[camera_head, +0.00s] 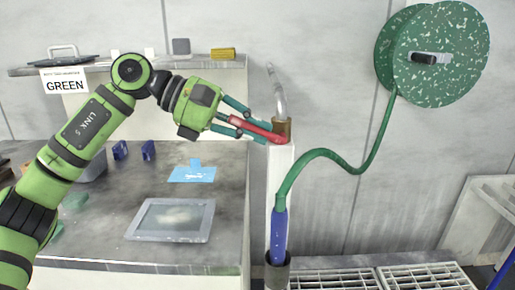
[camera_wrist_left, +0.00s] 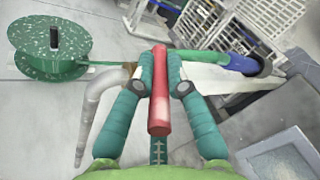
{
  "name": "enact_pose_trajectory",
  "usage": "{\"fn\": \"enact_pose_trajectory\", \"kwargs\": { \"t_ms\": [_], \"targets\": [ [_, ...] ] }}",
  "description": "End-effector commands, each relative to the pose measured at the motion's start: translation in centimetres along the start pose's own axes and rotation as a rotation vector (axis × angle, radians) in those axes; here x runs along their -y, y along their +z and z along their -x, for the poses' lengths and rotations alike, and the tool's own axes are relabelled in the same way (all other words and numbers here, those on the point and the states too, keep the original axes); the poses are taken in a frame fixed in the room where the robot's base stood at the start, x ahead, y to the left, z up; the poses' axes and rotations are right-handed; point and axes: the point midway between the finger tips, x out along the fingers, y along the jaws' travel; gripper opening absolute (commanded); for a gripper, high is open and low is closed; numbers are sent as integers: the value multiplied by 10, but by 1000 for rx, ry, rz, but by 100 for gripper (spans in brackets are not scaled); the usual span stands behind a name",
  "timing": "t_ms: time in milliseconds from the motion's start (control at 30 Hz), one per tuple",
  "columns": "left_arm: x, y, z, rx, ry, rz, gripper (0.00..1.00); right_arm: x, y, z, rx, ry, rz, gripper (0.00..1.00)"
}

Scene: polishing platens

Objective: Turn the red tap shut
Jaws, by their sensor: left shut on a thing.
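The red tap handle (camera_head: 260,130) sticks out to the left from the brass tap body (camera_head: 282,128) on top of a white post (camera_head: 281,180). My left gripper (camera_head: 262,132) reaches in from the left, with its teal fingers closed around the red handle. In the left wrist view the red handle (camera_wrist_left: 159,95) lies between the two fingers (camera_wrist_left: 160,85), which touch it on both sides. A grey pipe (camera_head: 278,90) rises behind the tap body, and it also shows in the left wrist view (camera_wrist_left: 95,105). My right gripper is not in view.
A green hose (camera_head: 335,160) runs from a speckled reel (camera_head: 445,55) to a blue nozzle (camera_head: 279,235) held in a cup against the post. A grey counter (camera_head: 110,225) with a framed tray (camera_head: 172,219) stands left. White grates (camera_head: 420,277) lie at lower right.

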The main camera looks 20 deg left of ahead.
Motion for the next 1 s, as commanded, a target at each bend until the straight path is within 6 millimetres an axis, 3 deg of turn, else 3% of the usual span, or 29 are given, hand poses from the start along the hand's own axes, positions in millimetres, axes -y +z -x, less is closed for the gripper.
{"fn": "enact_pose_trajectory", "kwargs": {
  "t_ms": [33,167,200,467,800,1000],
  "targets": [
    [5,-9,-4,24,16,3,0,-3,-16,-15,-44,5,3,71],
    [8,-12,-4,87,58,3,0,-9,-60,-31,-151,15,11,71],
    [8,-13,-5,104,70,3,0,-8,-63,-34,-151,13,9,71],
    [12,-18,-6,212,144,3,0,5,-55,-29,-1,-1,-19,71],
    [14,-22,-7,318,214,3,0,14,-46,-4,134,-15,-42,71],
    [15,-23,-7,357,241,2,0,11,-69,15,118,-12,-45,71]
  ]
}}
